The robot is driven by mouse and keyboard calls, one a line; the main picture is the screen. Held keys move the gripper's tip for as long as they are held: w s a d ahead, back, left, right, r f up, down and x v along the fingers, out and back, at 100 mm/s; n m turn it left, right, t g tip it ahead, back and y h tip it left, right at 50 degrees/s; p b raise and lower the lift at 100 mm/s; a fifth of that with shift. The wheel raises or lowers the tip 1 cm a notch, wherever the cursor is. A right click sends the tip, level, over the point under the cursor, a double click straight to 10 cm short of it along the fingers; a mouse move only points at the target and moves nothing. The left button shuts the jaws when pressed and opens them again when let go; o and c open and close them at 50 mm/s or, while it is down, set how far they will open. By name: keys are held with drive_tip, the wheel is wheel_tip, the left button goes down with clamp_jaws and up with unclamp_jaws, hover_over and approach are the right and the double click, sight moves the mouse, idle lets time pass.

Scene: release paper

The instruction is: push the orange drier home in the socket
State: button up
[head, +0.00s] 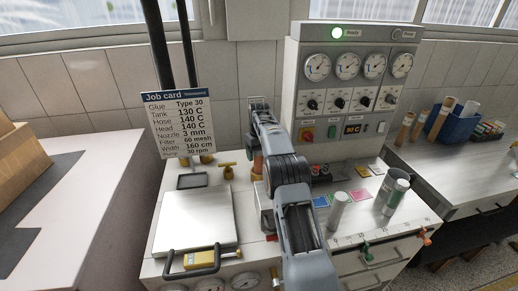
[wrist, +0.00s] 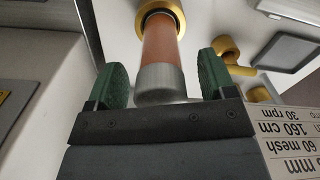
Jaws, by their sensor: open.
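The orange drier (wrist: 160,48) shows in the wrist view as an orange cylinder with a grey end cap (wrist: 160,82). Its far end is inside the brass ring of the socket (wrist: 174,10); how deep it sits I cannot tell. My gripper (wrist: 166,78) is open, its green pads standing on either side of the grey cap with gaps between. In the head view my arm reaches over the bench and hides most of the drier; a bit of orange (head: 257,163) shows beside it.
A job card (head: 176,122) stands left of my arm. A metal plate with a black handle (head: 195,222) lies at the front left. The gauge panel (head: 350,85) rises behind, its green lamp lit. Grey tubes (head: 338,211) stand right of my arm. Brass valves (wrist: 226,50) sit near the socket.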

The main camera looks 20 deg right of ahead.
wheel_tip(320, 180, up, 12)
drive_tip(key=p, duration=0.5)
idle(0.3)
drive_tip(key=shift+w+d, duration=0.1)
drive_tip(key=shift+w, duration=0.2)
drive_tip(key=shift+m, duration=0.7)
wheel_tip(320, 180, down, 6)
drive_tip(key=shift+s+f, duration=0.1)
drive_tip(key=s+a+r+t+b, duration=0.1)
drive_tip(key=s+a, duration=0.3)
drive_tip(key=s, duration=0.8)
drive_tip(key=s+a+r+t+b, duration=0.1)
drive_tip(key=s+a, duration=0.3)
drive_tip(key=s, duration=0.8)
drive_tip(key=s+a+r+t+b, duration=0.1)
drive_tip(key=s+a, duration=0.3)
drive_tip(key=s, duration=0.8)
drive_tip(key=shift+s+a+r+t+b, duration=0.35)
drive_tip(key=shift+a+r+t+b, duration=0.05)
drive_tip(key=shift+r+t, duration=0.45)
